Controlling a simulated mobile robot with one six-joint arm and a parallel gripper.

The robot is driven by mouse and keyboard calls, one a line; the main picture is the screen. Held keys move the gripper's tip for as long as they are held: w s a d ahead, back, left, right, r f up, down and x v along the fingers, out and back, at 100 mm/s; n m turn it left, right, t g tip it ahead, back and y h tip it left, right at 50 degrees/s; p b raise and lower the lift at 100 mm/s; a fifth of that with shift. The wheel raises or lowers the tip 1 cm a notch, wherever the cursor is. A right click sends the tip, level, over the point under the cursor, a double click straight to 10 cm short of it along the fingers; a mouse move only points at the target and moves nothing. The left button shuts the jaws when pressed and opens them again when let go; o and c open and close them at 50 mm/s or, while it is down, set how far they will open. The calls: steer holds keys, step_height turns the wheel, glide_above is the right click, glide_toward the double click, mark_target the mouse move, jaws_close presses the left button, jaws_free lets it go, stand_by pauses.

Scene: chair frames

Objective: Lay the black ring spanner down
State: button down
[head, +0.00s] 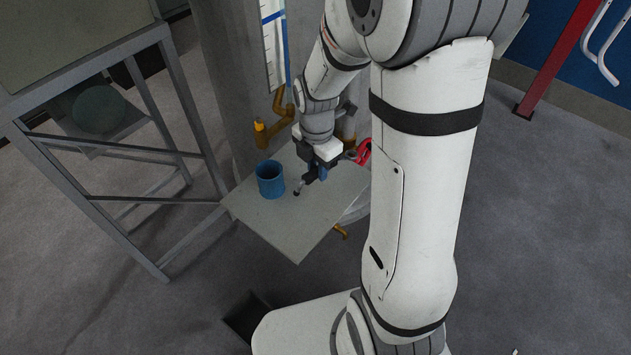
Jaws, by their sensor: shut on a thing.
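My gripper (308,180) is over the grey tabletop, pointing down, to the right of the blue cup. It is shut on a small dark thing, which I take to be the black ring spanner (298,191). Only a short dark end of it shows, low over the tabletop, and the rest blends with the dark fingers. I cannot tell whether it touches the surface. The small grey table (300,245) has bare room at its front.
A blue cup (270,182) stands upright on the table's left part. A red tool (364,152) is at the back right, partly hidden by my arm. Yellow-brown pipes (262,133) and a concrete column (232,80) stand behind. A grey metal frame (185,110) is at left.

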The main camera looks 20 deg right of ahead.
mark_target(317, 177)
steer(key=f, duration=0.3)
steer(key=shift+s+a+f, duration=0.1)
steer(key=shift+s, duration=0.15)
steer(key=shift+f+b, duration=2.25)
steer(key=shift+f, duration=0.45)
steer(key=c, duration=0.8)
jaws_free()
steer(key=shift+o, duration=0.2)
steer(key=shift+r+p, duration=1.05)
steer(key=shift+r, duration=0.45)
